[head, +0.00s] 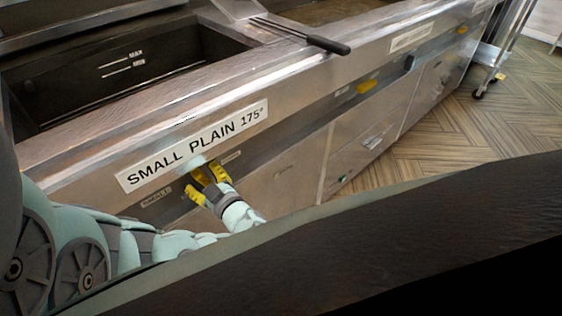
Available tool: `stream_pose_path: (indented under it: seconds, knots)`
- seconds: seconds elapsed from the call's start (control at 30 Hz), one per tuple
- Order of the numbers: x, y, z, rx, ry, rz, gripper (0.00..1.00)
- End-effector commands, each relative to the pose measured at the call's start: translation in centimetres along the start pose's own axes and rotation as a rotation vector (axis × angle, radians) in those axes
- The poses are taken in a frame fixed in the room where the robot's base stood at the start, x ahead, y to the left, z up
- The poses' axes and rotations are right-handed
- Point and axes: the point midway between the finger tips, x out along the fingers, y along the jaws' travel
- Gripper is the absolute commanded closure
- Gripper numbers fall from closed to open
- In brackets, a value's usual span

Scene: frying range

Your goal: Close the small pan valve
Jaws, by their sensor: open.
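The small pan (150,60) is the dark open vat at upper left, with MAX and MIN marks inside. Below it the steel front carries a white label (195,145) reading "SMALL PLAIN 175°". My gripper (205,178) is at the panel just under this label, its yellow-tipped fingers spread open. A pale round part (190,163) shows just beyond the fingers, at the label's lower edge. The valve handle cannot be made out clearly there; my fingers cover that spot. Whether they touch it, I cannot tell.
A yellow handle (367,87) and a black knob (409,62) sit further right along the front. A black-handled tool (328,44) lies across the range top. A wheeled rack (500,50) stands at upper right. The wooden floor (470,130) right of the range is clear.

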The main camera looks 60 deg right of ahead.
Motion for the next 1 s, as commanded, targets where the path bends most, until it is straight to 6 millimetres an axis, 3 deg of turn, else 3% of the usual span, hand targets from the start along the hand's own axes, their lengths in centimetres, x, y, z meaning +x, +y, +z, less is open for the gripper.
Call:
stream_pose_path:
  seconds: [0.07,0.6,1.0]
  knots:
    - [-0.08,0.10,0.04,0.000,-0.001,0.003,0.44]
    - [-0.05,0.06,0.00,0.000,0.000,0.001,1.00]
    - [-0.02,-0.07,0.13,-0.019,-0.002,-0.001,1.00]
